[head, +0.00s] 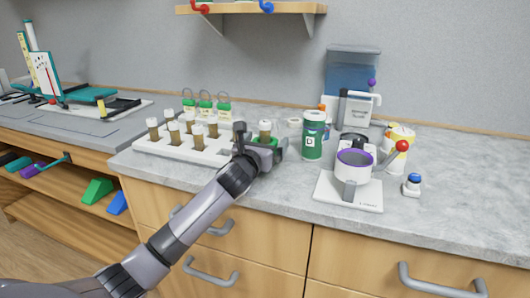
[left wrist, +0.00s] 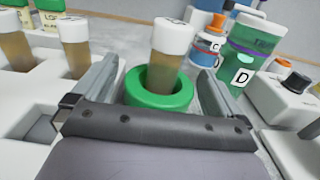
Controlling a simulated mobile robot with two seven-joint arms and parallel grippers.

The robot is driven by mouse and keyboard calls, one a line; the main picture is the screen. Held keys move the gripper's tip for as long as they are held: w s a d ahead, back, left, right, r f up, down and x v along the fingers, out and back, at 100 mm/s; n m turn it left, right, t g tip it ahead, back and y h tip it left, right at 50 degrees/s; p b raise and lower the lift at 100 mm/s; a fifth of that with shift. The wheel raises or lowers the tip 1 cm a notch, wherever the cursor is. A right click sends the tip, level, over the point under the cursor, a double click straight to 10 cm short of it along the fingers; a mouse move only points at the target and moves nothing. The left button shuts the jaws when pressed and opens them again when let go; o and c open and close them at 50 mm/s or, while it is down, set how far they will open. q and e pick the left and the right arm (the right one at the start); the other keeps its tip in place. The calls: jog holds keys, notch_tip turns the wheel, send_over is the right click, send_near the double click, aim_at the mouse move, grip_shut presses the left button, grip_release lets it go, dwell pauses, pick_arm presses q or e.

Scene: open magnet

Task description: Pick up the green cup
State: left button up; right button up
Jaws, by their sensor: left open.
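A green cup (left wrist: 160,92), shaped like a thick ring, holds an upright vial (left wrist: 170,52) with brown contents and a white cap. In the head view the green cup (head: 272,142) is partly hidden by my left gripper (head: 260,150), at the right end of the white rack. In the left wrist view my left gripper (left wrist: 155,78) is open, with one finger on each side of the cup. Whether the fingers touch it cannot be told. My right gripper is not in view.
The white rack (head: 150,148) with several brown vials stands left of the cup. A green D jar (head: 312,140) stands close to the right. Farther right is a white device (head: 348,196) with a purple-rimmed cup (head: 355,160). The counter's front edge runs below.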

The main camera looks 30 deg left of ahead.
pick_arm(q)
jog(key=c, duration=1.1)
jog(key=shift+r, duration=0.1)
jog(key=shift+c, duration=0.2)
